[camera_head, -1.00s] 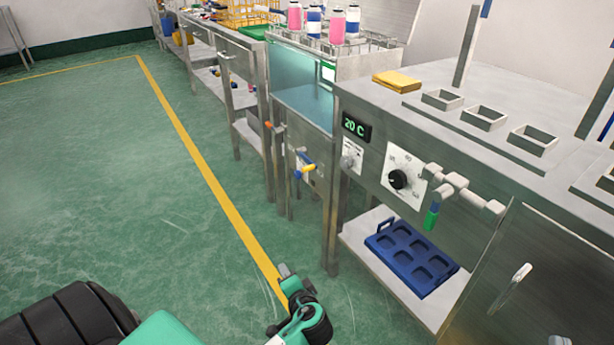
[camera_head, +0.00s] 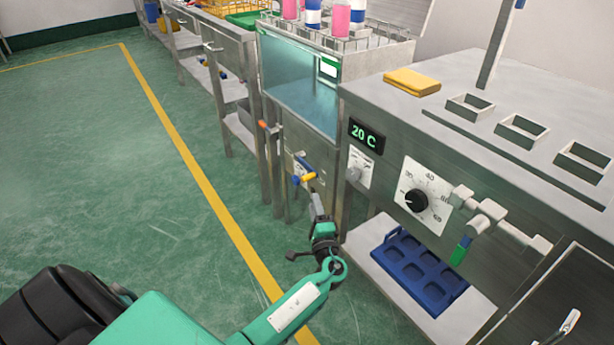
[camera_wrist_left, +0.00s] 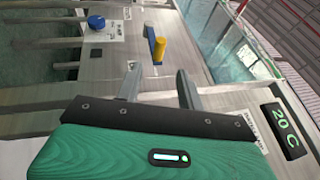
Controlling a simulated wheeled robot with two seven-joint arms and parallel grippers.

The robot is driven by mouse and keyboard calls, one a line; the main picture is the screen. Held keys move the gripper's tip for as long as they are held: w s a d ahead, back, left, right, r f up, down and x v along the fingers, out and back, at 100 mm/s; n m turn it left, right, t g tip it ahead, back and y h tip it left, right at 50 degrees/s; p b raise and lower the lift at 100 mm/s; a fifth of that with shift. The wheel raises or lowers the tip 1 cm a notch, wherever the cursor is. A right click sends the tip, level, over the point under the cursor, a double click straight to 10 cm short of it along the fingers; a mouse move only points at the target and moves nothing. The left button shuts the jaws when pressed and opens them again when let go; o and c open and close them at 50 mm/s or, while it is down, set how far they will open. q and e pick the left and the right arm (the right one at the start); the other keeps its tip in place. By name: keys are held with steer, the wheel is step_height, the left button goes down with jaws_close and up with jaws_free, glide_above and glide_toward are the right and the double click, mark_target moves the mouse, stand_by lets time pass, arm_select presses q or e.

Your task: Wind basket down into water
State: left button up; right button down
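The wire basket (camera_head: 385,52) holds pink and blue-and-white cans (camera_head: 312,14) and sits high at the top of the water tank. The tank has a pale blue-green front (camera_head: 290,75). A crank with a blue arm and yellow handle (camera_head: 304,178) is on the tank's front panel; it also shows in the left wrist view (camera_wrist_left: 159,50). My left gripper (camera_head: 315,198) is just below the crank in the head view. In the left wrist view the fingers (camera_wrist_left: 158,85) are apart and empty, with the yellow handle beyond their tips. My right gripper is not in view.
To the right stands a steel bath with a 20 C display (camera_head: 366,135), a dial (camera_head: 416,200) and a green-handled valve (camera_head: 461,250). A blue tray (camera_head: 420,270) lies on its lower shelf. A yellow cloth (camera_head: 412,81) is on top. Green floor at left is clear.

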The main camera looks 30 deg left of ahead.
mark_target(308, 178)
arm_select(q)
steer(key=b+x, duration=0.1)
steer(key=x, duration=0.9)
steer(key=shift+w+a, duration=0.25)
steer(key=shift+a, duration=0.1)
jaws_close()
